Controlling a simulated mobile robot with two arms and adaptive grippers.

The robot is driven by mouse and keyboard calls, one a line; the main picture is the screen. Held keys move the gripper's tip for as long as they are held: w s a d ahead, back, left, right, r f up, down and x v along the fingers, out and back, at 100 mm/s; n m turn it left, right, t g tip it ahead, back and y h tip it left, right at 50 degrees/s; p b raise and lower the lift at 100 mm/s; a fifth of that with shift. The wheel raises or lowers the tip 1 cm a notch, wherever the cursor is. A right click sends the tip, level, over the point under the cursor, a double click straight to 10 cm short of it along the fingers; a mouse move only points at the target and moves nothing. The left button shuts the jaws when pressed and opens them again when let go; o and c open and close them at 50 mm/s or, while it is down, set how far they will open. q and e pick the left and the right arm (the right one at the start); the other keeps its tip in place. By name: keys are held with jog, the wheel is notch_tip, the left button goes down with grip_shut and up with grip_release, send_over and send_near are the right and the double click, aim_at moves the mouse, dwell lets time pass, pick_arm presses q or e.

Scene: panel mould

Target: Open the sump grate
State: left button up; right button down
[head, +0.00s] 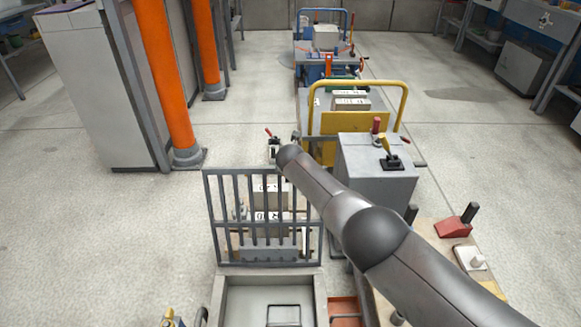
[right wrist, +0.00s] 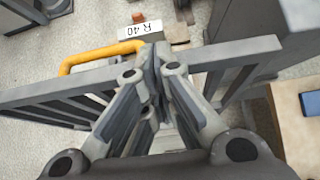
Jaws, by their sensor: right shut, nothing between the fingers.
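The sump grate (head: 262,217) is a grey barred panel standing upright at the far edge of the sump frame (head: 270,270). The sump pit (head: 250,300) in front of it is uncovered, with a wire loop inside. My right arm reaches in from the right, past the grate's top right corner; its gripper cannot be made out in the head view. In the right wrist view, my right gripper (right wrist: 155,62) is shut and empty at the grate's top bar (right wrist: 235,52). Whether it touches the bar is unclear. My left gripper is not in view.
A grey box (head: 375,180) with levers stands right of the grate. A yellow-railed cart (head: 355,122) is behind it. Orange posts (head: 160,70) and a pale cabinet (head: 95,90) stand at left. The floor left of the grate is clear.

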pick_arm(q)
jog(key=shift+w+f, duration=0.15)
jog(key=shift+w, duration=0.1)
pick_arm(e)
jog(key=shift+w+r, duration=0.3)
jog(key=shift+r, duration=0.55)
jog(key=s+f+v, duration=0.1)
jog(key=v, duration=1)
jog(key=shift+s, duration=0.15)
jog(key=shift+f, duration=0.1)
